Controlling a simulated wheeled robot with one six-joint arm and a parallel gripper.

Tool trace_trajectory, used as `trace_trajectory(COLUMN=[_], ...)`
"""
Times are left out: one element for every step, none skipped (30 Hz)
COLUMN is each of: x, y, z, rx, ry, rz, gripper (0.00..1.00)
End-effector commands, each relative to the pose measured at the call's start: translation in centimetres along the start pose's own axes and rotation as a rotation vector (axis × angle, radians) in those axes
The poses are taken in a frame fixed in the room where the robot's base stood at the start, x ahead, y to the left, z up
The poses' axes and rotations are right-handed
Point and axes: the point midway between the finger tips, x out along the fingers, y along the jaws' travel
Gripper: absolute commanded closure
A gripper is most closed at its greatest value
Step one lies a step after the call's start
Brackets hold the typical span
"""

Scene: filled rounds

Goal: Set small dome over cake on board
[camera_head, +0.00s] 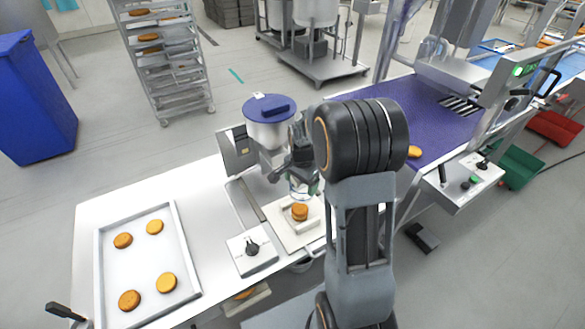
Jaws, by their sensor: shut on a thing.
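A small orange-brown cake (300,212) sits on a pale square board (284,231) on the white worktop, just left of my arm. My gripper (298,170) is above the cake, partly hidden behind my own dark arm joint. It is shut on a small clear dome (303,189), which shows faintly below the fingers. The dome is above the cake and seems apart from it. Its exact tilt and its centring over the cake are hard to tell.
A depositor with a blue-lidded hopper (269,122) stands close behind my gripper. A control box (251,251) is left of the board. A metal tray (107,273) with several cakes lies at left. A blue conveyor (425,115) runs at right, with one cake (414,152).

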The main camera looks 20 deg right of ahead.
Motion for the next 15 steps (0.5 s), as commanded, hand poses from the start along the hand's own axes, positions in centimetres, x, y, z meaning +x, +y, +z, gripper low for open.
trace_trajectory(x=[0.1,0.1,0.1,0.2,0.3,0.4,0.5,0.6,0.8,0.9,1.1,1.3,1.5,1.7,2.0], y=[0.0,0.0,-0.1,-0.1,-0.1,-0.1,-0.1,-0.1,-0.1,-0.1,-0.1,-0.1,-0.1,-0.1,-0.1], z=[0.1,0.1,0.1,0.1,0.2,0.2,0.2,0.2,0.2,0.2,0.2,0.2,0.2,0.1,0.1], rx=[-0.001,-0.002,-0.003,-0.004,-0.004,-0.005,-0.005,-0.005,-0.005,-0.005,-0.005,-0.005,-0.004,-0.004,-0.004], ry=[0.0,0.0,0.0,0.0,0.0,0.0,0.0,0.0,0.0,0.0,0.0,0.0,0.0,0.0,0.0], rz=[0.0,0.0,0.0,0.0,0.0,0.0,0.0,0.0,0.0,0.0,0.0,0.0,0.0,0.0,0.0], gripper=[0.36,0.36,0.36,0.36,0.36,0.36,0.36,0.36,0.36,0.36,0.36,0.36,0.36,0.36,0.36])
